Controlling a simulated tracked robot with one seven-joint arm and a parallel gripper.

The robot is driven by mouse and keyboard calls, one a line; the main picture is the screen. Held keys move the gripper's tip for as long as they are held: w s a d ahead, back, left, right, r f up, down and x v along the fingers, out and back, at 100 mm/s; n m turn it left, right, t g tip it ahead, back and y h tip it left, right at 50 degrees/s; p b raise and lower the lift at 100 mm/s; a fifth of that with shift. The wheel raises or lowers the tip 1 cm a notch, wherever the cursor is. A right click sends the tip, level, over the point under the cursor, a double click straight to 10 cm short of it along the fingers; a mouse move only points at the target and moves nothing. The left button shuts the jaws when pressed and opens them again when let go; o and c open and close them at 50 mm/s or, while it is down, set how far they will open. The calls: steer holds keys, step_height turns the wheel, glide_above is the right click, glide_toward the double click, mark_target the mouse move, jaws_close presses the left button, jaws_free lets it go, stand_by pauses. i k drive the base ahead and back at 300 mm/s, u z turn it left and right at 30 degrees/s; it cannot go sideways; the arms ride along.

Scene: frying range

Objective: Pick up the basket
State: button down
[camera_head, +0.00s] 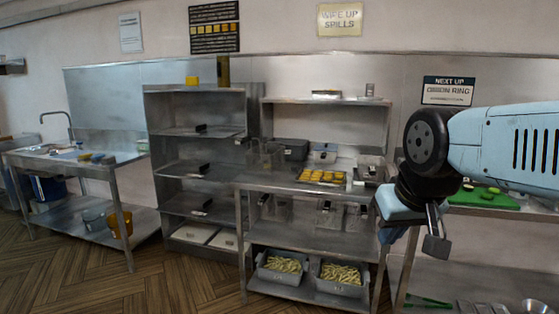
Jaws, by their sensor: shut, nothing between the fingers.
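I cannot tell for certain which container is the basket. Translucent, basket-like containers stand on the middle steel table: one (265,155) on its top, and others below, at left (277,208) and at right (329,216). Two grey tubs of pale fries, left (282,266) and right (341,280), sit on its bottom shelf. My gripper (437,240) hangs at the right, in front of the table's right end, apart from all of these. It is shut and empty.
A tray of golden food (323,177) lies on the middle table (290,187). A steel shelf rack (195,105) stands left of it and a sink counter (75,160) further left. A green board (487,199) lies at right. The wooden floor (140,285) at front left is clear.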

mark_target(263, 158)
steer(key=z, duration=0.2)
steer(key=i, duration=1)
steer(key=u, duration=1.15)
steer(key=k, duration=0.7)
steer(key=u, duration=0.85)
steer(key=k, duration=0.65)
steer(key=u, duration=0.5)
steer(key=i, duration=1.85)
steer(key=z, duration=0.25)
